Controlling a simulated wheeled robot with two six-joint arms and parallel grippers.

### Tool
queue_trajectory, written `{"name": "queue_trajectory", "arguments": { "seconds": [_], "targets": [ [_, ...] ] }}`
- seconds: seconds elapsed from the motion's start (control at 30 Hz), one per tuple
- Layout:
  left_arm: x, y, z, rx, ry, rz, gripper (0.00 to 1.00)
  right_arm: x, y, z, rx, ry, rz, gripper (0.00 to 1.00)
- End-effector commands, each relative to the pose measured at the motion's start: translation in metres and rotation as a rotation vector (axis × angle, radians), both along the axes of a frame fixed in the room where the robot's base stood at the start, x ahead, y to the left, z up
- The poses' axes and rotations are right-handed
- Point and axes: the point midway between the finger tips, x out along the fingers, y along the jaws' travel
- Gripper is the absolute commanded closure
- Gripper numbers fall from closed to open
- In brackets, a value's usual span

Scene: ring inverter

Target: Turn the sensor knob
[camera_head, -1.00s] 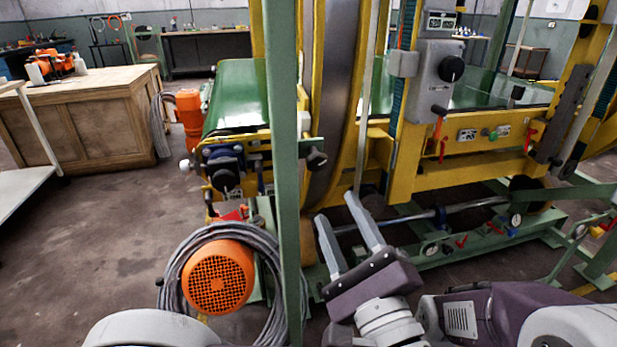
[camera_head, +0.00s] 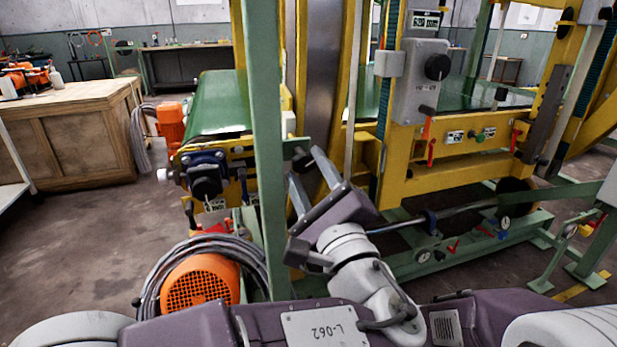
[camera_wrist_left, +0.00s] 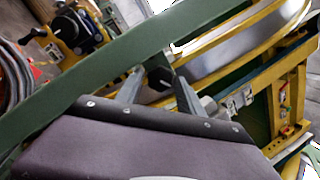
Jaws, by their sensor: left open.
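A small black knob (camera_head: 301,160) sits on a bracket at the green post, in the middle of the head view. It also shows in the left wrist view (camera_wrist_left: 159,78). The pictures do not label it as the sensor knob. My left gripper (camera_head: 306,165) is open, with its two grey fingers pointing up toward this knob. In the left wrist view the knob appears between the fingertips (camera_wrist_left: 158,76); I cannot tell whether either finger touches it. A larger black knob (camera_head: 437,67) is on a grey box, apart from the gripper. My right gripper is not in view.
The green post (camera_head: 269,130) stands upright close beside my left gripper. The yellow frame (camera_head: 450,180) and curved grey ring (camera_head: 322,90) are behind it. An orange motor (camera_head: 200,283) with coiled grey cable is at lower left. Open floor (camera_head: 80,235) lies left.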

Motion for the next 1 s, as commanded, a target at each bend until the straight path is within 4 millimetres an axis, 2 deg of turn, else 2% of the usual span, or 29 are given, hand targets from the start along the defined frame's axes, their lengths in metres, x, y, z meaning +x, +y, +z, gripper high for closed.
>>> {"name": "queue_trajectory", "arguments": {
  "seconds": [0.1, 0.13, 0.23, 0.3, 0.47, 0.67, 1.0],
  "targets": [
    [0.000, 0.000, 0.000, 0.000, 0.000, 0.000, 0.55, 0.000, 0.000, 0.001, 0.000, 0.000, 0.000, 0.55],
    [0.000, 0.000, 0.000, 0.000, 0.000, 0.000, 0.58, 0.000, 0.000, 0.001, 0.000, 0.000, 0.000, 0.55],
    [0.000, 0.000, 0.000, -0.001, 0.000, 0.000, 0.86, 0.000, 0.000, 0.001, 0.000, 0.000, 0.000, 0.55],
    [0.000, 0.000, 0.000, -0.001, 0.000, 0.000, 1.00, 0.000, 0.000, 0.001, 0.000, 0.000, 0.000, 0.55],
    [0.000, 0.000, 0.001, 0.006, 0.002, 0.002, 1.00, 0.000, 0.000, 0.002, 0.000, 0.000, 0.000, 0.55],
    [-0.001, 0.000, 0.004, 0.065, 0.022, 0.018, 1.00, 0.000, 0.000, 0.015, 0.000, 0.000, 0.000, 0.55],
    [0.000, 0.000, 0.008, 0.320, 0.106, 0.083, 1.00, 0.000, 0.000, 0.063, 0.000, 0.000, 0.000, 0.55]
  ]
}}
